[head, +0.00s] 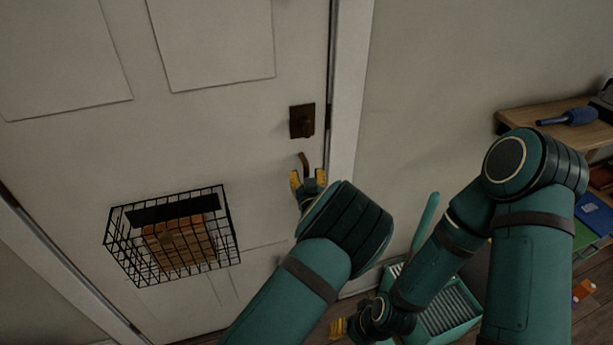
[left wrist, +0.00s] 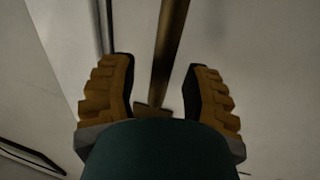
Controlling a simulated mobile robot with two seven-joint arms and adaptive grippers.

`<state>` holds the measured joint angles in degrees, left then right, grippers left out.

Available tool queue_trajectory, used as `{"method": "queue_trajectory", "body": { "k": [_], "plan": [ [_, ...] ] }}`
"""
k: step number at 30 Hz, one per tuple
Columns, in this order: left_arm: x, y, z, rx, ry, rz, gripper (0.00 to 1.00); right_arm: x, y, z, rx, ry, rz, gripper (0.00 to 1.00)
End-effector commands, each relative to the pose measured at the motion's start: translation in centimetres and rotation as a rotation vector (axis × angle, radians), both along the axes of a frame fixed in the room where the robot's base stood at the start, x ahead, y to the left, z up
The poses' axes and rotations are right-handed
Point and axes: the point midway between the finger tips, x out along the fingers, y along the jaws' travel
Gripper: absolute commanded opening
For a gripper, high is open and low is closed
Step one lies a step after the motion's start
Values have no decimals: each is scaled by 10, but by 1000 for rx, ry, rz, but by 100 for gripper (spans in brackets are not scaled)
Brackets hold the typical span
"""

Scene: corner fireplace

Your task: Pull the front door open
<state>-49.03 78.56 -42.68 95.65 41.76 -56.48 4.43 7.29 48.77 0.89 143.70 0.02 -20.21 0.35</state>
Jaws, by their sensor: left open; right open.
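The white front door (head: 215,130) fills the left of the head view and looks shut in its frame. A dark lock plate (head: 302,120) sits near its right edge, with a curved brass handle (head: 304,160) below it. My left gripper (head: 308,179) is open at the lower part of the handle. In the left wrist view the brass bar of the handle (left wrist: 169,50) runs between the spread yellow fingers of this gripper (left wrist: 160,88). I cannot tell whether they touch it. My right gripper (head: 338,328) is low, right of the door, and partly hidden by my arm.
A black wire basket (head: 232,226) holding a brown parcel (head: 180,243) hangs on the door, left of the handle. A teal crate (head: 458,331) stands on the floor by the wall. A wooden shelf (head: 520,115) with a blue bottle-like object (head: 570,117) is at the right.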

Motion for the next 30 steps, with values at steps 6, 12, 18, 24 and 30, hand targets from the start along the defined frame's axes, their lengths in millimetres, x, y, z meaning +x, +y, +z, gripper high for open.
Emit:
{"method": "queue_trajectory", "body": {
  "k": [6, 12, 18, 24, 30],
  "plan": [
    [6, 1, 0, 1, 0, 0, 48, 0, 0, 0, 0, 1, 0, 47],
    [6, 1, 0, 1, 1, 0, 43, 0, 0, 0, 0, 1, 0, 47],
    [6, 1, 0, 1, 0, 0, 0, 0, 0, 0, 0, 0, 0, 47],
    [6, 1, 0, 0, 0, 0, 0, 0, 0, 0, 0, 0, 0, 47],
    [5, 3, -1, 0, 1, -2, 0, 0, 0, -1, 0, 1, 0, 47]
  ]
}}
